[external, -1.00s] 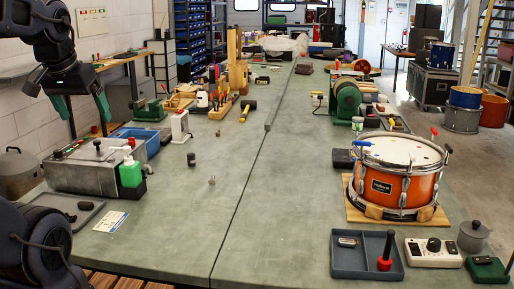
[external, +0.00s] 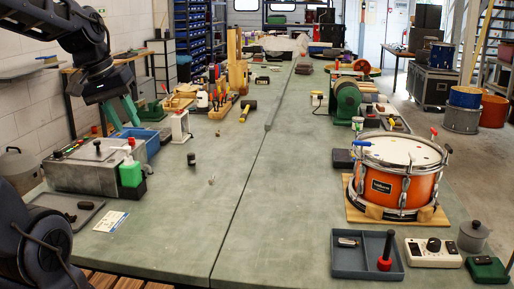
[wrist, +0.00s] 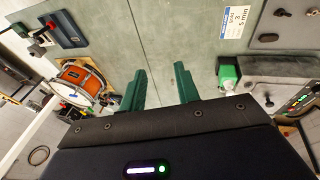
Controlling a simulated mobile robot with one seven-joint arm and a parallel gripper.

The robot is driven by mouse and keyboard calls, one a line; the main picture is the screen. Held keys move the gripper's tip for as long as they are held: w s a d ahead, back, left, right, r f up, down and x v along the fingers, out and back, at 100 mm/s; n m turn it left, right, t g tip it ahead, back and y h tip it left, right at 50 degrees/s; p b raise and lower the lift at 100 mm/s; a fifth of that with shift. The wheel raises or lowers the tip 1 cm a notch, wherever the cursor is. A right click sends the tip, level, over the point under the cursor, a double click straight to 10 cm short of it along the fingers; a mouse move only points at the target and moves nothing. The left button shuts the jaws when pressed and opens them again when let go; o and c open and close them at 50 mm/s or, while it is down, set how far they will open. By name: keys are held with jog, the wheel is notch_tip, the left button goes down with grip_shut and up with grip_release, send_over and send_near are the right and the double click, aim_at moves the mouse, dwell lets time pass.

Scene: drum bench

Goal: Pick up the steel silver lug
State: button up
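A small silver lug (external: 211,180) stands on the green bench top, left of the long seam. A small dark cylinder (external: 191,159) stands a little behind and left of it. My gripper (external: 121,113) is up at the left in the external view, above the bench's left side and well apart from the lug. In the wrist view my gripper (wrist: 160,88) shows two green fingers spread apart with nothing between them. I cannot make out the lug in the wrist view.
An orange drum (external: 398,185) sits on a wooden board at the right. A blue-grey tray (external: 345,262) lies front right. The bench around the lug is clear.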

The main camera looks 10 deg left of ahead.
aim_at(352, 240)
jog(key=w+d+f+n+g+h, duration=0.2)
jog(key=w+d+f, duration=0.15)
jog(key=d, duration=0.55)
jog(key=w+d+f+n+g+h, duration=0.1)
jog(key=w+d+f+n+h, duration=0.2)
jog(key=d, duration=0.5)
jog(key=w+d+f+n+g+h, duration=0.2)
jog(key=d+f, duration=0.3)
jog(key=d, duration=0.4)
jog(key=d+f+n+h, duration=0.1)
jog(key=d+f+n, duration=0.2)
jog(key=d+f, duration=0.2)
jog(key=w+d+f+n+h, duration=0.1)
jog(key=d+f+n, duration=0.2)
jog(key=d+f, duration=0.2)
jog(key=w+d+f+n+t+h, duration=0.1)
jog(key=d+f+n, duration=0.2)
jog(key=d+f, duration=0.3)
jog(key=shift+w+f, duration=0.15)
jog(key=shift+f, duration=0.8)
jog(key=shift+r+x, duration=0.2)
jog(key=shift+x, duration=2.45)
jog(key=shift+r+x, duration=0.15)
jog(key=shift+x, duration=2.55)
jog(key=shift+d, duration=0.1)
grip_shut()
jog(key=shift+h, duration=0.3)
jog(key=shift+r, duration=0.15)
